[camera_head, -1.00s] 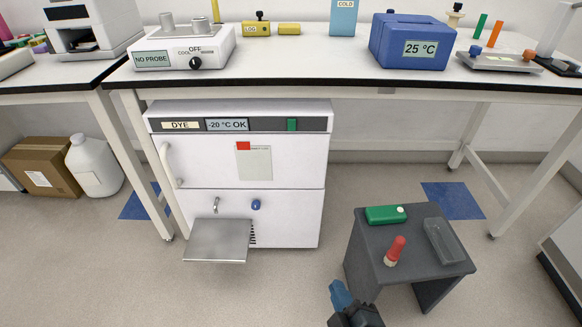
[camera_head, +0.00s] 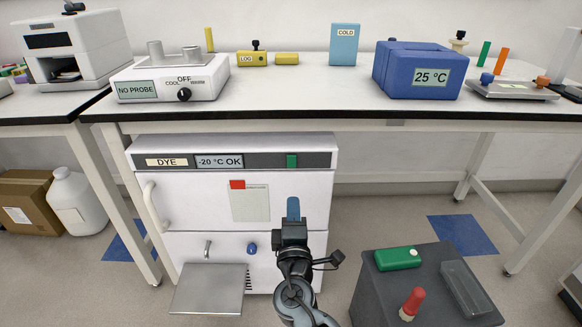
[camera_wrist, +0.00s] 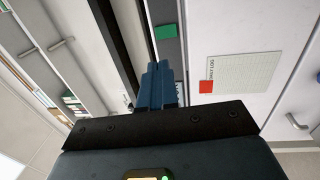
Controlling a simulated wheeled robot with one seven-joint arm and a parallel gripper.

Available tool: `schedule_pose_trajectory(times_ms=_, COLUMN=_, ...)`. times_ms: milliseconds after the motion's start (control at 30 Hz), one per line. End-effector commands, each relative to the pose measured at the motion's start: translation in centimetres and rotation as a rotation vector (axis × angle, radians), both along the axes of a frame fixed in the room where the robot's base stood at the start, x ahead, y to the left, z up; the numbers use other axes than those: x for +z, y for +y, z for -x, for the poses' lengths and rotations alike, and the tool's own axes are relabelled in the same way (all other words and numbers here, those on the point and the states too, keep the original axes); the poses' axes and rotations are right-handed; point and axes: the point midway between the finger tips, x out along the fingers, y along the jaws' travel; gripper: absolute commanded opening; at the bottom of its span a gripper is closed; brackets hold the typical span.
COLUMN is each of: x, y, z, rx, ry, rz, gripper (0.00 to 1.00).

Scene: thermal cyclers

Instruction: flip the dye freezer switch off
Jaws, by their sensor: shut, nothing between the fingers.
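The white dye freezer (camera_head: 190,205) stands under the bench, with a "DYE" label and a display reading "-20 °C OK" on its dark top panel. A green switch (camera_head: 291,161) sits on the right part of that panel; it also shows in the wrist view (camera_wrist: 165,31). My gripper (camera_head: 293,208) is in front of the freezer's right side, below the switch and apart from it in the picture. Its blue fingers are together and empty, and they also show in the wrist view (camera_wrist: 158,85), pointing toward the panel.
A sheet with a red tag (camera_head: 249,203) is on the freezer door, left of my gripper. A door handle (camera_head: 156,206) is at the left. A dark side table (camera_head: 375,300) with a green box (camera_head: 397,259) stands at the right. The bench edge (camera_head: 350,114) runs above the freezer.

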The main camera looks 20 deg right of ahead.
Motion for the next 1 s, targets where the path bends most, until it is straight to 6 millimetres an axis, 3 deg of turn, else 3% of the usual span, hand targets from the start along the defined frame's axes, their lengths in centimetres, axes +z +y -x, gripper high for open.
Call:
schedule_pose_trajectory(times_ms=367, x=0.1, y=-0.3, z=-0.7, rx=0.000, ry=0.000, rz=-0.001, gripper=0.00)
schedule_pose_trajectory(times_ms=1000, x=1.5, y=-3.7, z=-11.2, rx=0.000, ry=0.001, rz=-0.001, gripper=0.00)
